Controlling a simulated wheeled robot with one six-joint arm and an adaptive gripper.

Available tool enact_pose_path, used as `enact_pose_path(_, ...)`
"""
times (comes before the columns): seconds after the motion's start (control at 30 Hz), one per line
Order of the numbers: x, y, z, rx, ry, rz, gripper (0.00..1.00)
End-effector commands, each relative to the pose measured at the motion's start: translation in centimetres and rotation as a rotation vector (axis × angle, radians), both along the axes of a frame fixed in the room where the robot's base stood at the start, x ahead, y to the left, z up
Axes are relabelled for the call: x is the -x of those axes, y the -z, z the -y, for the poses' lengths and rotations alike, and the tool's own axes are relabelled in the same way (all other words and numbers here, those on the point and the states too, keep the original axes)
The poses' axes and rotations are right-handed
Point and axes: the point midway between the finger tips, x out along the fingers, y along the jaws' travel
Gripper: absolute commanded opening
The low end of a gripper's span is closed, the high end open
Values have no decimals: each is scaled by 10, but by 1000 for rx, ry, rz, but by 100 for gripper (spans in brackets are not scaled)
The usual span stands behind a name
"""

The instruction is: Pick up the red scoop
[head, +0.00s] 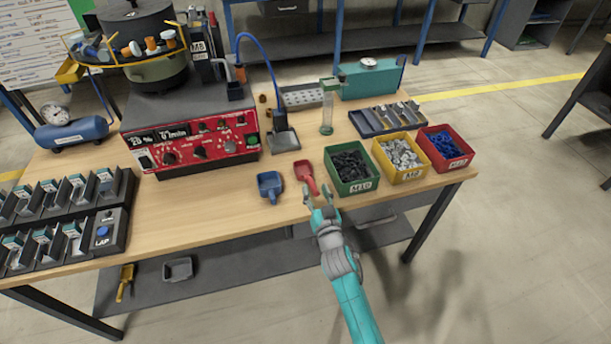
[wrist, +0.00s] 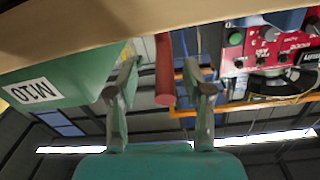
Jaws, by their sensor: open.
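The red scoop (head: 303,172) lies on the wooden table, between a blue scoop and a green bin, its handle toward the front edge. My gripper (head: 319,191) is at the table's front edge by the handle end, with its fingers apart. In the wrist view, which looks upside down, the red scoop's handle (wrist: 164,68) shows between the two open fingers of my gripper (wrist: 160,80), with a gap on each side. Whether the handle is within finger reach in depth is hard to tell. The scoop's pan is hidden there.
A blue scoop (head: 269,186) lies just left. The green bin (head: 357,187), marked M10, stands close on the right and also shows in the wrist view (wrist: 62,88). Yellow (head: 411,176) and red (head: 456,164) bins stand farther right. A red control box (head: 190,146) is at left.

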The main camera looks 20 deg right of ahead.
Motion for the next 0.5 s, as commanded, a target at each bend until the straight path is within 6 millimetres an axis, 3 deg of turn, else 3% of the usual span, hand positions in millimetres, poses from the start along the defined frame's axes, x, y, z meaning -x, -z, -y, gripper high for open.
enact_pose_path(0.2, -29, 1, -3, -1, 0, 0, 50)
enact_pose_path(0.5, -38, 1, -3, -1, 0, 0, 50)
